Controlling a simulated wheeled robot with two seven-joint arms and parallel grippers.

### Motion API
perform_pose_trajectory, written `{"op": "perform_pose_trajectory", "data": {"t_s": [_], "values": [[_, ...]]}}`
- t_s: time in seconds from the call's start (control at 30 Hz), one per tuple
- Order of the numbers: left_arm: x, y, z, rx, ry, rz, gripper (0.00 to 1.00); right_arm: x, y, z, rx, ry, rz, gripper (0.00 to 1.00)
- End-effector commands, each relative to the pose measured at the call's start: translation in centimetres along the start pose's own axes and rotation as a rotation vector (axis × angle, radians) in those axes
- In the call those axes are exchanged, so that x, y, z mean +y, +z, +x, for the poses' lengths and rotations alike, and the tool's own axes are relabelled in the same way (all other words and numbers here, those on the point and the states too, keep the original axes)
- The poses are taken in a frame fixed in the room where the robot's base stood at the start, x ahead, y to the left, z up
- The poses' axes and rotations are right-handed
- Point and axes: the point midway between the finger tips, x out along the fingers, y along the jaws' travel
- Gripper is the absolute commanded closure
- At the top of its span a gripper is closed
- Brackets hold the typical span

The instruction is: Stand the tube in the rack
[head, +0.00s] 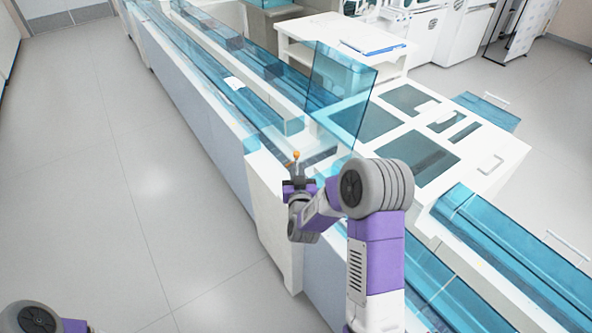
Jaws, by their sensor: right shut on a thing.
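The tube (297,156) shows as a small upright piece with an orange top. My right gripper (297,178) is shut on it and hides its lower part. The gripper is over the near end of the long track, close to its white edge. I cannot make out the rack; my gripper and arm cover part of the track there. Of my left arm, only a part shows in the bottom left corner, and its gripper is out of view.
The long track (215,100) with blue clear covers runs away to the upper left. A raised blue clear panel (340,92) stands just behind my right gripper. A white machine top with dark windows (418,158) lies to the right. The grey floor (90,150) at left is clear.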

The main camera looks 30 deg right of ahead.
Motion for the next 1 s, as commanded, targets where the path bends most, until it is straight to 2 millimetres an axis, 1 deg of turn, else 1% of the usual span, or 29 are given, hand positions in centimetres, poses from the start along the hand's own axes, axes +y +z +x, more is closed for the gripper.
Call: {"op": "perform_pose_trajectory", "data": {"t_s": [0.27, 0.6, 0.77, 1.0], "values": [[-0.3, 0.0, 0.9, 0.0, 0.0, 0.0, 0.57, -0.1, 2.0, 0.0, -0.003, -0.003, 0.0, 1.0], [-0.9, -0.1, 2.3, 0.0, 0.0, 0.0, 0.57, -0.1, 5.2, 0.1, -0.003, -0.002, 0.0, 1.0], [-1.0, -0.1, 2.6, 0.0, 0.0, 0.0, 0.57, -0.1, 5.8, 0.1, -0.003, -0.003, 0.001, 1.0], [-0.9, -0.1, 2.5, 0.0, 0.0, 0.0, 0.57, -0.1, 5.9, 0.1, -0.002, -0.004, 0.001, 1.0]]}}
